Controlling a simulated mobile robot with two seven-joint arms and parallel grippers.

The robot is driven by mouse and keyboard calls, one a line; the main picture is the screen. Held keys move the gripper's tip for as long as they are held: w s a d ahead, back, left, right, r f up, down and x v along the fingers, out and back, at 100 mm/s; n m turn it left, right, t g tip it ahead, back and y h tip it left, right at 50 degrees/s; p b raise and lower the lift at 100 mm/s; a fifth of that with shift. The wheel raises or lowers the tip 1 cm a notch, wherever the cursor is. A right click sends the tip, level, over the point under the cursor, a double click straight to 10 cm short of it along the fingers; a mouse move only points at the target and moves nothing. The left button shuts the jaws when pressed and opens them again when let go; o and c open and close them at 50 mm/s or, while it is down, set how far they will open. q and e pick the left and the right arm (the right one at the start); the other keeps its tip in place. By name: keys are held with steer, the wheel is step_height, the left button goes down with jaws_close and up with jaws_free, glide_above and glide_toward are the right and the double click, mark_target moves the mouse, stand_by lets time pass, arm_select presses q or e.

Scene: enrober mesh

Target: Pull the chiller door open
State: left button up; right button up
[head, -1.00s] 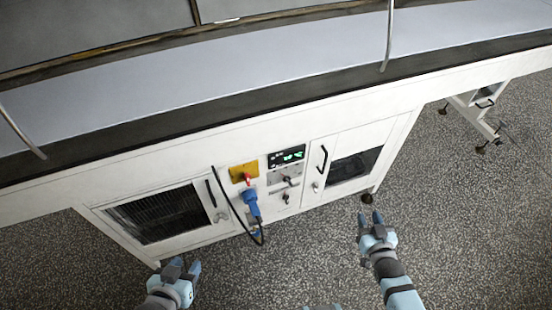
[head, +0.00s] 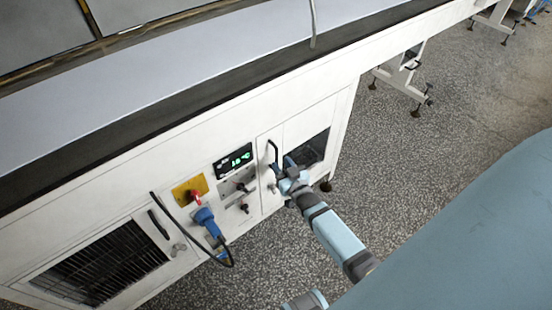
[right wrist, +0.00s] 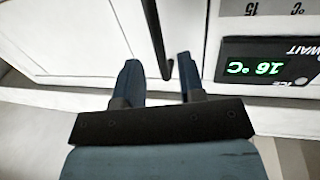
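The chiller door (head: 296,128) is a white panel with a dark window, shut, at the right of the white cabinet. Its black bar handle (head: 273,151) stands upright near the door's left edge. My right gripper (head: 286,168) is at the handle's lower part in the head view. In the right wrist view my right gripper (right wrist: 159,75) has its two fingers apart, with the black handle (right wrist: 153,35) between them and a gap on both sides. My left gripper is not in view.
Left of the door are a green-lit display (head: 235,161), a yellow switch plate (head: 189,190) and a blue plug (head: 208,222) with a black cable. A second door with a grille (head: 100,268) is farther left. Speckled floor (head: 400,150) is open to the right.

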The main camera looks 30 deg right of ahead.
mark_target(277, 159)
steer(key=shift+w+d+b, duration=0.2)
steer(key=shift+w+b, duration=0.5)
steer(key=shift+w, duration=1.3)
jaws_close()
